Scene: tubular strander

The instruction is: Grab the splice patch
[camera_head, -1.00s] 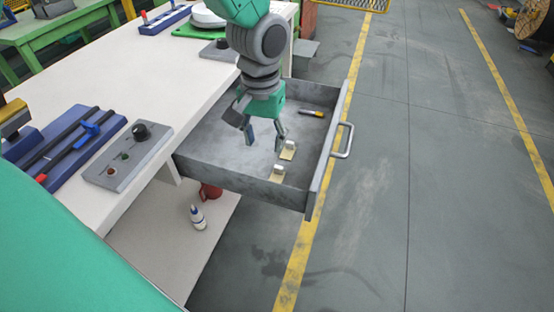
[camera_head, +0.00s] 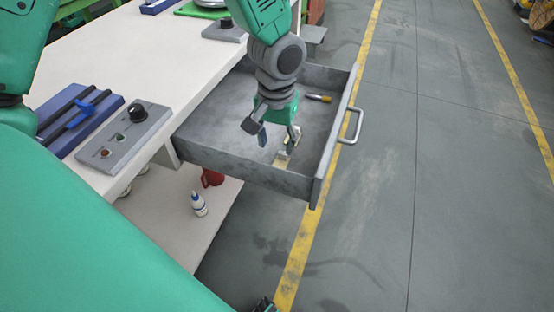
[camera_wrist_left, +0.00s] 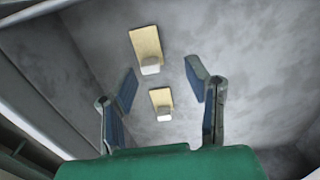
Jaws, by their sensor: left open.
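Two small splice patches, each a beige plate with a white block, lie on the floor of the open grey drawer (camera_head: 222,140). In the left wrist view, one patch (camera_wrist_left: 146,42) lies farther up the picture, beyond the fingertips. The other patch (camera_wrist_left: 160,100) shows in the gap between the fingers. My left gripper (camera_head: 277,144) is open and empty, pointing down into the drawer; both its fingers show in the left wrist view (camera_wrist_left: 162,85).
The drawer front with its handle (camera_head: 352,126) stands to the right. A control box (camera_head: 124,134) sits on the white table. A white bottle (camera_head: 198,204) stands below. A dark part at the bottom edge is unclear.

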